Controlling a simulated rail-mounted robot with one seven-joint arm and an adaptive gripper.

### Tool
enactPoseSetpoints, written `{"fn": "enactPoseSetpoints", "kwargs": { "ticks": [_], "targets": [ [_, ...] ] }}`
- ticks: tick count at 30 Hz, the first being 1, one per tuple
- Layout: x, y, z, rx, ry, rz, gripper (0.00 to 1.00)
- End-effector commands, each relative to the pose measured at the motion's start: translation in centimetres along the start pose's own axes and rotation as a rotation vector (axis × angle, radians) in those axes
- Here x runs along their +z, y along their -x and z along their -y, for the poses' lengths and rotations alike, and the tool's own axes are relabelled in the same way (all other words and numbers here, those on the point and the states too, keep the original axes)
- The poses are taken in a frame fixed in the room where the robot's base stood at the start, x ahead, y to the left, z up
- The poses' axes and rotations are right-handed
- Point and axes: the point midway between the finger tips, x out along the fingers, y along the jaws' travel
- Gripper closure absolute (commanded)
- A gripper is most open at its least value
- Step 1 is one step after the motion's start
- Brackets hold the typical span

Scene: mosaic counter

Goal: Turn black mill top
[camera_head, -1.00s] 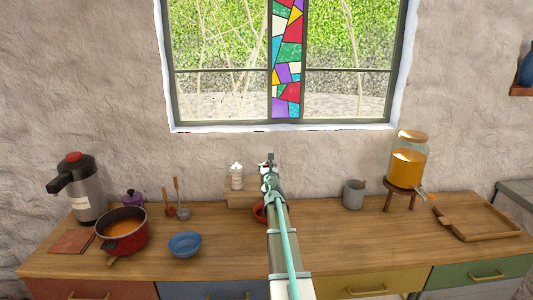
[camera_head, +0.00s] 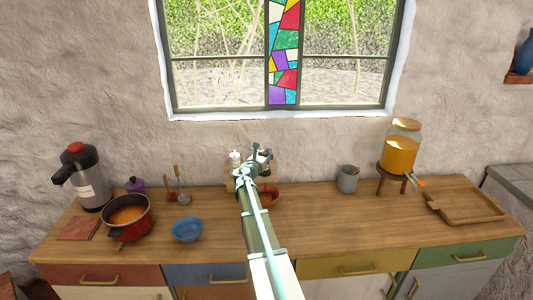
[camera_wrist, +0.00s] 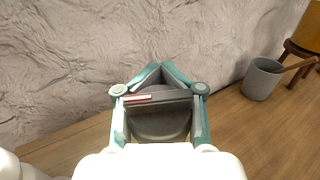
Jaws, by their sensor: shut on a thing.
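My gripper (camera_head: 262,156) is above the back middle of the counter, in front of the wall. In the wrist view my gripper (camera_wrist: 158,80) has its fingers closed around a dark grey round thing, which looks like the black mill's top (camera_wrist: 160,123). The lower part of the mill is hidden by the fingers and wrist. In the head view I cannot make out the mill apart from my dark gripper and arm.
A white shaker (camera_head: 235,157) stands just left of my gripper. A red bowl (camera_head: 270,196) is partly behind my arm. A grey cup (camera_head: 348,180) and a juice dispenser (camera_head: 400,153) stand right. A blue bowl (camera_head: 187,229) and red pot (camera_head: 129,216) are left.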

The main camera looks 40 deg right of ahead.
Motion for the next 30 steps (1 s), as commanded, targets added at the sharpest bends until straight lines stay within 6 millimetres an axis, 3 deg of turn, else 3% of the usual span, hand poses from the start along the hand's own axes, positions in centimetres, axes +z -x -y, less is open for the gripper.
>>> {"fn": "enactPoseSetpoints", "kwargs": {
  "ticks": [26, 27, 30],
  "targets": [
    [-0.28, 0.16, 0.24, -0.101, -0.002, -0.006, 1.00],
    [-0.28, 0.16, 0.24, -0.101, -0.002, -0.006, 0.70],
    [-0.23, 0.14, 0.24, -0.101, -0.002, -0.005, 0.54]
  ]
}}
